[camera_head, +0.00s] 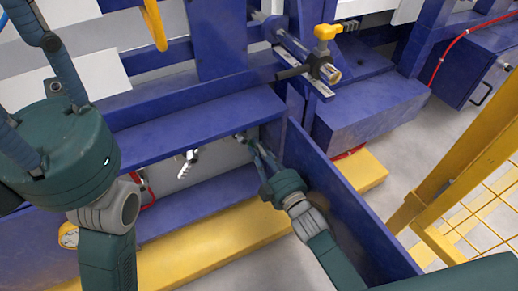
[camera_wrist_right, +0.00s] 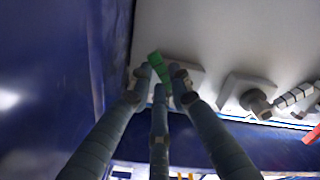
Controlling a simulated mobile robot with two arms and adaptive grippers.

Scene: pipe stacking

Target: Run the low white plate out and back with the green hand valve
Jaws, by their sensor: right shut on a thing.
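The green hand valve (camera_wrist_right: 160,67) shows only as a small green piece between my right fingertips in the right wrist view. My right gripper (camera_wrist_right: 160,84) is shut on it, with fingers on both sides and one below. In the head view my right gripper (camera_head: 250,148) reaches under a blue beam, and the valve is hidden there. A pale plate (camera_head: 190,172) stands low behind the gripper, and a pale surface (camera_wrist_right: 225,35) fills the wrist view's top. I cannot tell if either is the low white plate.
A blue side wall (camera_head: 335,185) runs close beside my right gripper. A yellow-handled valve (camera_head: 327,32) sits on the frame above. Grey fittings (camera_wrist_right: 248,92) project from the pale surface. A yellow step (camera_head: 215,245) lies below, and a yellow mesh fence (camera_head: 480,190) stands at right.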

